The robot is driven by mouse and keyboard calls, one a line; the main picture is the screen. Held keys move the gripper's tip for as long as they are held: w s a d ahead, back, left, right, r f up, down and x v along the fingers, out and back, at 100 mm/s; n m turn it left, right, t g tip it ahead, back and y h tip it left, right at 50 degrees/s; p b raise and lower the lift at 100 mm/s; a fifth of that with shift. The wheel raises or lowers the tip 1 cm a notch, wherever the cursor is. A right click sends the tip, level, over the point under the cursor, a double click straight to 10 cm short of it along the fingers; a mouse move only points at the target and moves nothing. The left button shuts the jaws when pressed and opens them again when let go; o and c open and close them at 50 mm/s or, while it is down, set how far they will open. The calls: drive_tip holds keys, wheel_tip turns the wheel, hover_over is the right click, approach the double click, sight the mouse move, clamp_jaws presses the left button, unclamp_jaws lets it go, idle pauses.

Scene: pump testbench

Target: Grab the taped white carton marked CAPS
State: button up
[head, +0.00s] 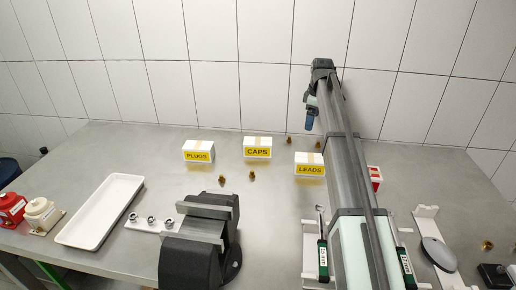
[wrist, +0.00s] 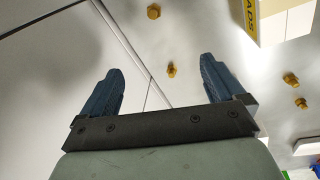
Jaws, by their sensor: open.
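The taped white carton marked CAPS (head: 257,147) stands upright on the bench in the head view, between the PLUGS and LEADS cartons, its yellow label facing the camera. My gripper (head: 310,112) is raised above the bench, to the right of the CAPS carton and apart from it. In the wrist view my gripper (wrist: 162,90) has its two blue fingers spread wide with nothing between them. I cannot make out the CAPS carton in the wrist view.
The PLUGS carton (head: 198,151) stands left and the LEADS carton (head: 309,163) right, partly beside my arm; LEADS also shows in the wrist view (wrist: 285,18). Brass fittings (head: 252,176) lie in front. A vise (head: 200,240) and white tray (head: 101,210) stand nearer. A tiled wall is behind.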

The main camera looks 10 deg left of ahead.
sight(258, 141)
drive_tip(key=s+a+r+n+g, duration=0.1)
drive_tip(key=s+a+n, duration=0.15)
drive_tip(key=a, duration=0.75)
drive_tip(key=s+a+r+n+g, duration=0.15)
drive_tip(key=s+a, duration=0.25)
drive_tip(key=a, duration=0.6)
drive_tip(key=shift+t+h, duration=0.3)
drive_tip(key=shift+t, duration=0.05)
drive_tip(key=f, duration=0.8)
drive_tip(key=shift+s+f, duration=0.1)
drive_tip(key=shift+s, duration=0.1)
drive_tip(key=shift+s+a+f, duration=0.1)
drive_tip(key=shift+f, duration=2.55)
drive_tip(key=shift+c, duration=0.4)
drive_tip(key=c, duration=1.1)
